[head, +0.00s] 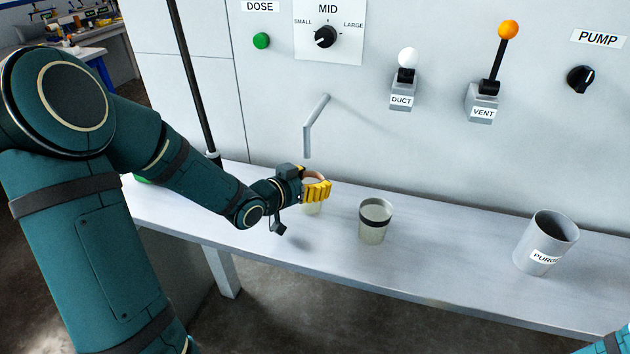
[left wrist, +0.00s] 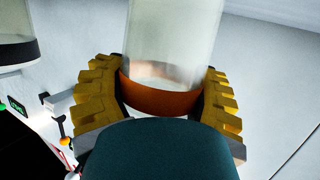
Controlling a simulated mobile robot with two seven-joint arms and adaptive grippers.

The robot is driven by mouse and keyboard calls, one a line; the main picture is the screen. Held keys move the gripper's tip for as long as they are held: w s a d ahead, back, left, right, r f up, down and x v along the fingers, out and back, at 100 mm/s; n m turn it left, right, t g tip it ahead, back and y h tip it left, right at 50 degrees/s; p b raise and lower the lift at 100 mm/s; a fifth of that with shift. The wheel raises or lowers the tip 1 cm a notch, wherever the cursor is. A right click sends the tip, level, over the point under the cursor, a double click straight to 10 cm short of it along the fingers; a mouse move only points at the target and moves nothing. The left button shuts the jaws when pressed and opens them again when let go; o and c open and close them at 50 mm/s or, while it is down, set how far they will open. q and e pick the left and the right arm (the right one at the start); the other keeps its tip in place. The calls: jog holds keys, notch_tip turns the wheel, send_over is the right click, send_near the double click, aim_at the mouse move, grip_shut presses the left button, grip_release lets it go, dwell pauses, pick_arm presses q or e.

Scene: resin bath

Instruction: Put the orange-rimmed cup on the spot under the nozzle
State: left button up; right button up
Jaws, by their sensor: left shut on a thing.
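My left gripper (head: 315,190), with yellow ribbed fingers, is shut around the orange-rimmed cup (head: 311,208). The clear cup and its orange band (left wrist: 160,96) show between the fingers in the left wrist view. In the head view the cup is just below the tip of the grey bent nozzle (head: 308,140), partly hidden by the fingers. I cannot tell whether its base touches the bench. The spot under the nozzle is not visible. My right gripper is not in view; only a bit of my right arm shows at the bottom right corner.
A black-rimmed cup (head: 374,222) stands on the bench (head: 440,265), just right of my left gripper. A grey PURGE container (head: 546,243) stands farther right. Bench between them is clear. The wall carries a dose knob (head: 325,37), a DUCT lever (head: 405,75) and a VENT lever (head: 492,75).

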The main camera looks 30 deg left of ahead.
pick_arm(q)
jog(key=shift+s+a+r, duration=0.1)
jog(key=shift+s, duration=0.15)
jog(key=o, duration=1.1)
jog(key=shift+w+f, duration=0.15)
jog(key=shift+f, duration=0.1)
jog(key=shift+r, duration=0.1)
jog(key=shift+r, duration=0.2)
jog(key=shift+b+v, duration=0.55)
jog(key=shift+v, duration=5.5)
